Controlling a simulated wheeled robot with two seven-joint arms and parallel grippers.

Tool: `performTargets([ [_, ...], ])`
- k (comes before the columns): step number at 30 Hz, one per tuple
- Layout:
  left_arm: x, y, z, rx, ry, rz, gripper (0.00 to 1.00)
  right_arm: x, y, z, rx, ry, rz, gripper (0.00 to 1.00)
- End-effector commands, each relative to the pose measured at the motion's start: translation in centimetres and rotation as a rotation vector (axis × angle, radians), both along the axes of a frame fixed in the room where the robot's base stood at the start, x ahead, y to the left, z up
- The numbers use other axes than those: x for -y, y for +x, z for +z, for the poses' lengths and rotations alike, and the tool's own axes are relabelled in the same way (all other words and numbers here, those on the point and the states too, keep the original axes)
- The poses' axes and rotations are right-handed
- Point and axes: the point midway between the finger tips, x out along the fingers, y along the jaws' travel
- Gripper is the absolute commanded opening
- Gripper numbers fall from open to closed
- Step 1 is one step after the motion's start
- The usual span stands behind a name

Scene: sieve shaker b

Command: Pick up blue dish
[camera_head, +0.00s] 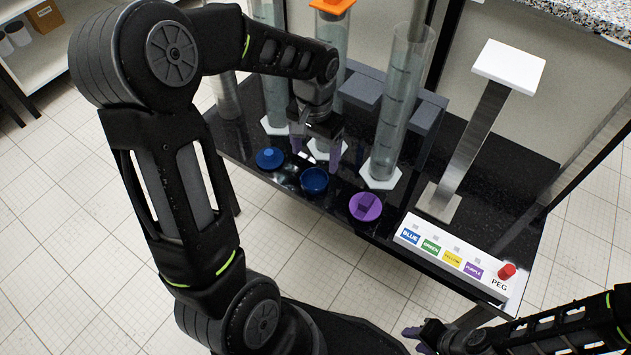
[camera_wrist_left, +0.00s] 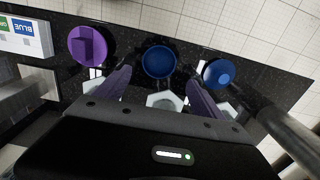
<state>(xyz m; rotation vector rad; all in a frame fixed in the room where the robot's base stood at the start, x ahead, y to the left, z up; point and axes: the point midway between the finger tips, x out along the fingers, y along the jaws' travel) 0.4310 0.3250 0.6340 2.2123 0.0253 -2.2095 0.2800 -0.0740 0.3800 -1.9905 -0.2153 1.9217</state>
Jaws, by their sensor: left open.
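The blue dish (camera_head: 314,181) is a small round open dish near the front edge of the black tabletop. It also shows in the left wrist view (camera_wrist_left: 158,62), between and beyond the fingertips. My left gripper (camera_head: 317,148) is open and empty, with purple fingers pointing down, a little behind and above the dish; it does not touch it. In the left wrist view my left gripper (camera_wrist_left: 158,82) has its fingers wide apart. My right gripper (camera_head: 420,335) is at the bottom right, away from the dish; its jaw opening is unclear.
A blue knobbed lid (camera_head: 270,158) lies left of the dish and a purple lid-like piece (camera_head: 365,206) lies right. Tall clear cylinders (camera_head: 400,105) on white hexagonal bases stand behind, close to my left gripper. A labelled panel (camera_head: 455,262) with a red peg is at the right.

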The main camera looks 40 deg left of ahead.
Motion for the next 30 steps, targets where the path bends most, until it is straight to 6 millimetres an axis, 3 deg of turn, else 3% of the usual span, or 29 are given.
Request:
performTargets([
  [6, 0.0, -0.1, -2.3, -0.003, -0.001, 0.000, 0.79, 0.0, 0.0, -0.7, 0.000, 0.000, -0.001, 0.36],
  [17, 0.1, -0.1, -2.7, -0.002, -0.001, 0.000, 0.79, 0.0, 0.0, -0.8, 0.000, 0.000, -0.001, 0.36],
  [25, 0.3, 0.0, -6.5, -0.005, -0.001, 0.000, 0.79, 0.0, 0.0, -2.2, -0.001, 0.000, -0.002, 0.36],
  [30, 0.3, 0.0, -7.6, -0.002, -0.001, 0.001, 0.79, 0.0, 0.0, -2.4, -0.001, 0.000, -0.002, 0.36],
])
